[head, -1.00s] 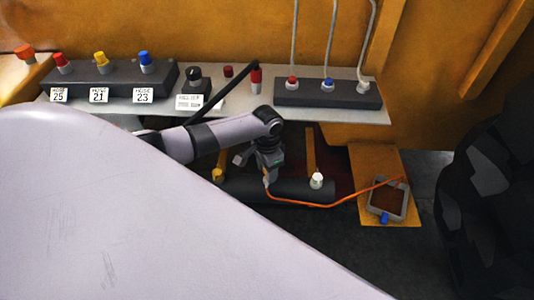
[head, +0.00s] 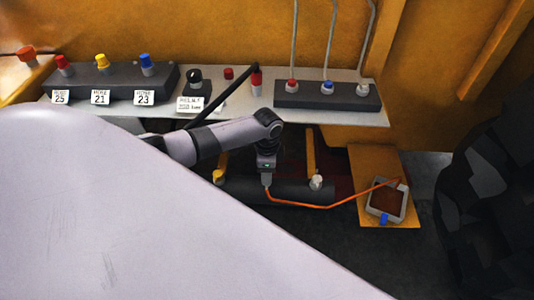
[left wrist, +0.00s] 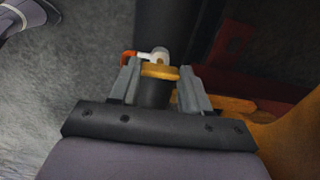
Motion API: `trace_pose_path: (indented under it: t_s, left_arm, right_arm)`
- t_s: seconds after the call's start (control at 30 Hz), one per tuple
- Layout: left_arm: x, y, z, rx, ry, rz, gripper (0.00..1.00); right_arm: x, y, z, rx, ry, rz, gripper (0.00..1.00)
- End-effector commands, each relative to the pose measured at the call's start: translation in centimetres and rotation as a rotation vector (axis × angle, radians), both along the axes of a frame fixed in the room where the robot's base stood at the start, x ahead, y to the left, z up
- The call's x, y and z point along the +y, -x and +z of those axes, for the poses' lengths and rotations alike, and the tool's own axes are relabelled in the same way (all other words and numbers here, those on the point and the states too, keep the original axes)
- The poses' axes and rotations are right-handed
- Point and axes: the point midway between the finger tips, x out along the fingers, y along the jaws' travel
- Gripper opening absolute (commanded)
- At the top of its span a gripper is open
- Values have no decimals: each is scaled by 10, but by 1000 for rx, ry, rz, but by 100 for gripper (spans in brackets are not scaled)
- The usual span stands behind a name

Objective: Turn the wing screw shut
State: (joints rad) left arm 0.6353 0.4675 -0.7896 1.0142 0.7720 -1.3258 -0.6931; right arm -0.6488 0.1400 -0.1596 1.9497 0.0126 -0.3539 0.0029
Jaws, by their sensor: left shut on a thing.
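My left gripper (head: 266,181) points down at the dark horizontal cylinder (head: 290,193) under the shelf. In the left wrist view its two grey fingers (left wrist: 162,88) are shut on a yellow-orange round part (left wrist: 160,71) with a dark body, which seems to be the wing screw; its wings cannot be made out. A white fitting (left wrist: 153,55) with an orange bit sits just beyond it. An orange line (head: 320,206) starts below the gripper and runs right to a grey-framed box (head: 387,200) with a blue piece on its front. My right gripper is not in view.
A yellow cap (head: 218,176) and a white cap (head: 316,182) flank the gripper on the cylinder. The shelf (head: 240,104) above carries coloured knobs and a dark block (head: 320,96) with hoses. A large dark ribbed thing (head: 495,190) stands at right.

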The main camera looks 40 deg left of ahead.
Motion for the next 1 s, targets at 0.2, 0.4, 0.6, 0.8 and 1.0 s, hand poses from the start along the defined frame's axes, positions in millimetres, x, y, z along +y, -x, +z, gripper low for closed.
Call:
trace_pose_path:
  t_s: [0.2, 0.4, 0.6, 0.8, 1.0]
  left_arm:
    - [-1, -1, 1, -2, 3, -5, 16]
    - [-1, -1, 1, -2, 3, -4, 53]
    - [-1, -1, 0, -1, 2, -4, 72]
    - [0, -1, 2, -2, 1, -4, 72]
    - [0, -1, 19, -4, 2, -4, 72]
  right_arm:
    - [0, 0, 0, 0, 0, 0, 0]
    - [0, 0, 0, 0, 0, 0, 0]
    - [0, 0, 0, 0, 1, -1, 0]
    - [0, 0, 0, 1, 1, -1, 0]
    - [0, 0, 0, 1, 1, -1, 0]
